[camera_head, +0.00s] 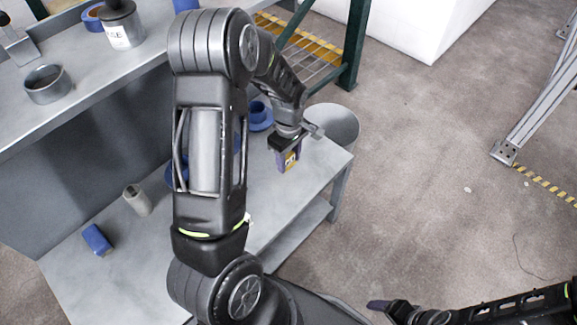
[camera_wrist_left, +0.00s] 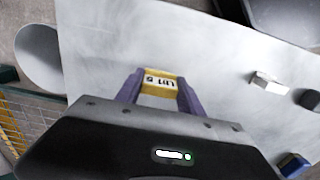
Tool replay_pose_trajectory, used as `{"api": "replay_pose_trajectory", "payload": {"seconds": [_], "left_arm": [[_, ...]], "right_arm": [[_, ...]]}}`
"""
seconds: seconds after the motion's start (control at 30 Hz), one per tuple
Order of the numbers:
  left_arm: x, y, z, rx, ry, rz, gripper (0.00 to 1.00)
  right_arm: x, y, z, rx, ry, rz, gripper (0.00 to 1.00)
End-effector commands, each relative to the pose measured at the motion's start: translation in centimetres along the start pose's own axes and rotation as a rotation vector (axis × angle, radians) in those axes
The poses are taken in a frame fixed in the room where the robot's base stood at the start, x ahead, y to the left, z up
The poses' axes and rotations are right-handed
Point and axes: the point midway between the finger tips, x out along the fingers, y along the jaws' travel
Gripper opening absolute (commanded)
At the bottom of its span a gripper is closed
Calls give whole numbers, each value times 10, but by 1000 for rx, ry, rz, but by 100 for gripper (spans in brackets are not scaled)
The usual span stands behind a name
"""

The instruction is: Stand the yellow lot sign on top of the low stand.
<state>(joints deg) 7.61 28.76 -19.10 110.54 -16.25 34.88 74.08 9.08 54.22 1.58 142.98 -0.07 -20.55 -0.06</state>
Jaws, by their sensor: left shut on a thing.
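My left gripper (camera_head: 287,160) is shut on the yellow lot sign (camera_head: 290,163), near the far right end of a low grey metal bench (camera_head: 300,185). In the left wrist view the yellow sign (camera_wrist_left: 158,83), lettered in black, sits between the two purple fingers of the left gripper (camera_wrist_left: 158,90). Bench top shows beyond it; I cannot tell whether the sign touches it. I cannot pick out a separate low stand for sure. My right gripper (camera_head: 380,305) is at the lower right, away from the bench, its opening unclear.
A blue flanged part (camera_head: 261,117), a pale cylinder (camera_head: 137,200) and a blue block (camera_head: 97,239) are on the bench. A round grey bin (camera_head: 338,123) stands beyond its end. A higher shelf (camera_head: 85,75) runs along the left. My left arm hides the bench's middle.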

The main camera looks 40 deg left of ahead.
Motion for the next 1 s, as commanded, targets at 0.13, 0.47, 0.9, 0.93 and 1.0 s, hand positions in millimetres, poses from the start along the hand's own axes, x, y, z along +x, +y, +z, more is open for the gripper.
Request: {"api": "replay_pose_trajectory", "payload": {"seconds": [0.13,0.47,0.9,0.93,1.0], "left_arm": [[13,0,0,0,-1,-1,7],[38,0,0,0,0,0,7],[40,0,0,0,0,0,59],[40,0,0,0,0,0,61],[40,0,0,0,0,0,66]], "right_arm": [[4,2,0,0,0,0,75],[8,3,0,1,0,0,75],[10,4,0,1,0,0,75],[10,4,0,1,0,0,75],[10,4,0,1,0,0,75]]}}
